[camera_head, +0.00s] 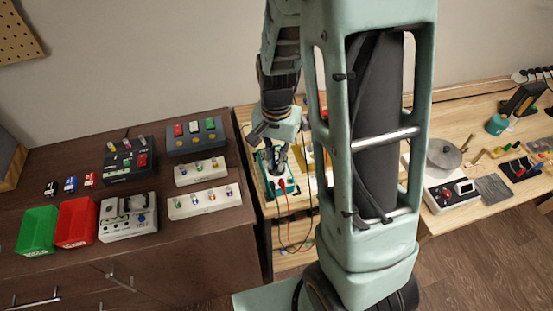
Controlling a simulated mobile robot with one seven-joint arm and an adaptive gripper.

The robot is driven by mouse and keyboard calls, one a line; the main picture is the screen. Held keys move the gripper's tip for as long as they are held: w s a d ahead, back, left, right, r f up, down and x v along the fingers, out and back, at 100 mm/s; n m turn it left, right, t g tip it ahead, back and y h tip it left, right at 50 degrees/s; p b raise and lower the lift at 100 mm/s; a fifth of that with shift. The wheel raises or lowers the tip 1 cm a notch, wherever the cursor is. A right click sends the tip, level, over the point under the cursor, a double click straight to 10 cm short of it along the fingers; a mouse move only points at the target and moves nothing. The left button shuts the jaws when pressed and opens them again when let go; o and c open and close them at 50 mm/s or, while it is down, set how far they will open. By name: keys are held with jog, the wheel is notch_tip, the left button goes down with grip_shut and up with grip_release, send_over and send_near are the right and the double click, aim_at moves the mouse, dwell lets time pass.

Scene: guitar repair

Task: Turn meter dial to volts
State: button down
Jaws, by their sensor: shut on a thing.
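The meter (292,187) shows as a green-edged device on the light wooden bench, just left of my column. A red lead (284,205) and dark leads hang from its front. My gripper (276,166) points down over the meter's face, its fingers closed at the place of the dial. The dial itself is hidden by the fingers, and its pointer and markings cannot be read at this size.
On the dark cabinet at left stand a green bin (37,230), a red bin (75,222), a grey tester (128,217) and white racks (204,202). My column blocks the middle. A control box (451,195) sits on the right bench.

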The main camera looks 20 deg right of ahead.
aim_at(276, 165)
jog(key=c, duration=2)
grip_release()
jog(key=shift+c, duration=0.2)
jog(key=shift+r, duration=0.15)
notch_tip(276, 165, up, 12)
